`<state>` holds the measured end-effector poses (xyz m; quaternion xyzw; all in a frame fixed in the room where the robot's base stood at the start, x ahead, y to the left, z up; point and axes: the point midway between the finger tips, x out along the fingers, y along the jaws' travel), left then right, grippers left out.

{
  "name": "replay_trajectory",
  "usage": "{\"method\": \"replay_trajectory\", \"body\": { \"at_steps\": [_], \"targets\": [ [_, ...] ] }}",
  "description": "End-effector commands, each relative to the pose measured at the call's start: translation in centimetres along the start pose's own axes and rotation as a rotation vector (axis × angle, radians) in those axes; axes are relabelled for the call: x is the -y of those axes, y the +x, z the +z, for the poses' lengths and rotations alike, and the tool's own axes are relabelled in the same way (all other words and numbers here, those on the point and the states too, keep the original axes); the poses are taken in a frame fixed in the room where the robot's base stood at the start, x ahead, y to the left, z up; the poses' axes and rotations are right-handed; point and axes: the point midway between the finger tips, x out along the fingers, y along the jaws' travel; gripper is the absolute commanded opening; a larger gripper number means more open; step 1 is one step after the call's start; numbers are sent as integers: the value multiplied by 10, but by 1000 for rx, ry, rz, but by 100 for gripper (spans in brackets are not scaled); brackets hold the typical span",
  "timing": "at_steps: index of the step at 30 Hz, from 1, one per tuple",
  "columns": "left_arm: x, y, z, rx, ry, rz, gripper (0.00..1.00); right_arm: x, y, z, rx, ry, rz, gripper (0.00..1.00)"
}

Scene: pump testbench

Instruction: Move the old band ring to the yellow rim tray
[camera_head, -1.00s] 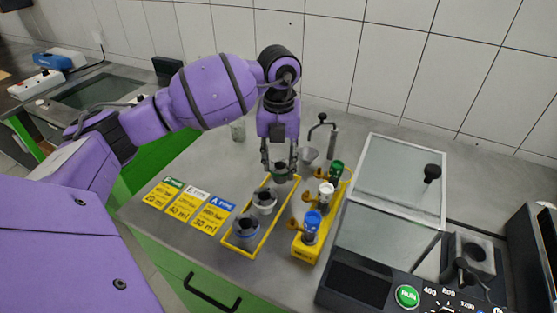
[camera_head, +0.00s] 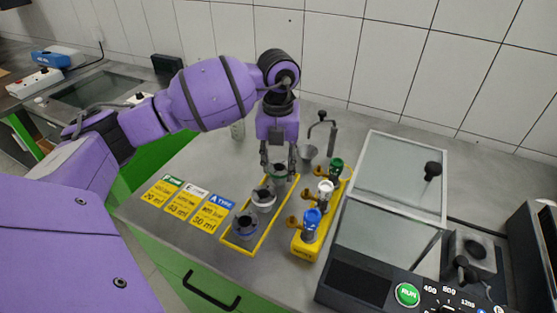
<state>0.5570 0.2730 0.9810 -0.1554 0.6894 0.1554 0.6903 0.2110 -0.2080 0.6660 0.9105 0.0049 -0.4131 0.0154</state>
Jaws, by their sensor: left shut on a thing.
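The yellow rim tray (camera_head: 258,246) is a long yellow frame on the grey bench, in the middle of the head view. Two dark-topped grey cups stand in it, a near one (camera_head: 245,227) with a bluish band and a middle one (camera_head: 263,199) with a pale band. My left gripper (camera_head: 278,168) points down over the tray's far end, shut on a small banded ring-like piece (camera_head: 280,179) that looks greenish and dark. The fingers partly hide this piece, and I cannot tell whether it touches the tray. My right gripper is out of view.
Right of the tray stands a yellow rack (camera_head: 306,250) with blue-, white- and green-topped valves. A glass-lidded machine (camera_head: 390,215) is further right. Three label cards (camera_head: 186,203) lie left of the tray. A small grey funnel-like cup (camera_head: 309,152) stands behind the rack.

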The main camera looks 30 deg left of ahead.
Motion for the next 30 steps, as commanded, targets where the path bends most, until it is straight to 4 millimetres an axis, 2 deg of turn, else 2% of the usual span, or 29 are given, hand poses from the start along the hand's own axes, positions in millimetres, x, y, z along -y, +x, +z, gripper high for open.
{"method": "replay_trajectory", "body": {
  "at_steps": [30],
  "targets": [
    [0,7,0,1,0,-1,5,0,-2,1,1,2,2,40]
  ]
}}
